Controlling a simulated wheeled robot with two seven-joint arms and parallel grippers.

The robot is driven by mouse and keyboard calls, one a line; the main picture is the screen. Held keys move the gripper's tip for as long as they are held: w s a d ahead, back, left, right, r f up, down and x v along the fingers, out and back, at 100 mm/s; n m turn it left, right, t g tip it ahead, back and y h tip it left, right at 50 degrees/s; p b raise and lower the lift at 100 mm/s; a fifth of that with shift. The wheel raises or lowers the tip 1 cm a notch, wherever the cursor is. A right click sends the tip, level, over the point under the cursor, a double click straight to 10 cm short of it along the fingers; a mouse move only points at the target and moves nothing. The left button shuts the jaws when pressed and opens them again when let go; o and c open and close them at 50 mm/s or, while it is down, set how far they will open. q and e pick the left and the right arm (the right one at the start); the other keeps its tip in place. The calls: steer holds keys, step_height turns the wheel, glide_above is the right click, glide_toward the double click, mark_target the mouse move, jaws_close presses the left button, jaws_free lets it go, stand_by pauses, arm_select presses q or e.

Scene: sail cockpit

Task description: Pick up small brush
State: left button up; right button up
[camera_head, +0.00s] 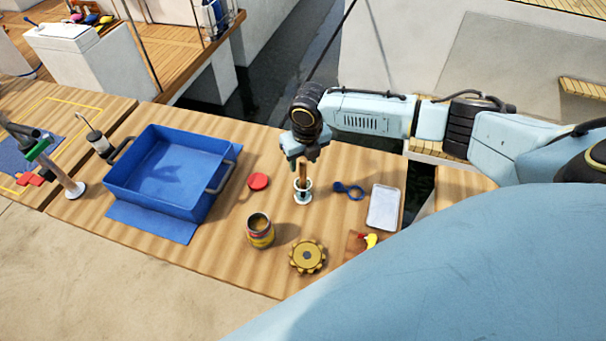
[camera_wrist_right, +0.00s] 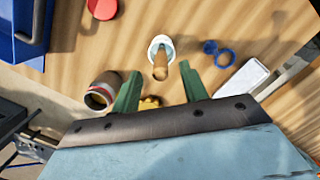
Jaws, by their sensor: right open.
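The small brush (camera_head: 303,172) stands upright with its brown wooden handle up, in a small white ring-like holder (camera_head: 303,196) on the wooden table. Its bristle end is hidden. In the right wrist view the brush handle (camera_wrist_right: 160,66) shows just beyond and between the two green fingers. My right gripper (camera_head: 308,156) is open and points down, at or just above the top of the handle; I cannot tell whether the fingers touch it. The right gripper also shows in the wrist view (camera_wrist_right: 160,82). My left gripper is not in view.
A blue tray (camera_head: 150,196) stands at left. Around the holder lie a red lid (camera_head: 258,181), an open can (camera_head: 260,231), a yellow gear (camera_head: 307,257), blue goggle-like rings (camera_head: 350,190), a white tray (camera_head: 384,207) and a small yellow item (camera_head: 370,241).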

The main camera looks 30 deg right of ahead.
step_height(320, 180, down, 2)
steer(key=shift+w+f, duration=0.1)
jaws_close()
stand_by(0.4)
